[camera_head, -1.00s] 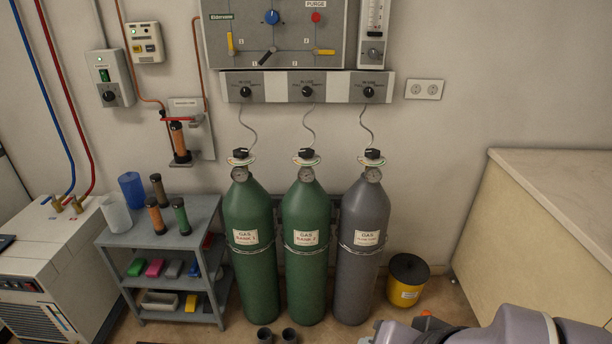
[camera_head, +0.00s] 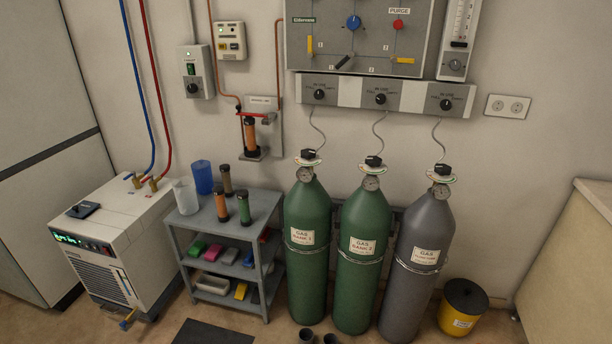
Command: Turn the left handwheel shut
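Three gas cylinders stand side by side against the wall, each with a black handwheel on top. The left handwheel (camera_head: 308,156) sits on the left green cylinder (camera_head: 306,265), labelled GAS BANK 1, above a pale ring and a round gauge (camera_head: 305,174). The middle handwheel (camera_head: 373,161) is on the second green cylinder (camera_head: 360,285), labelled GAS BANK 2. The right handwheel (camera_head: 443,169) is on the grey cylinder (camera_head: 418,290). I cannot tell how far the left handwheel is turned.
A grey shelf cart (camera_head: 190,238) with tubes and coloured blocks stands left of the cylinders. A white chiller (camera_head: 105,245) stands further left. A yellow bin (camera_head: 462,308) stands right, near a bench (camera_head: 575,250).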

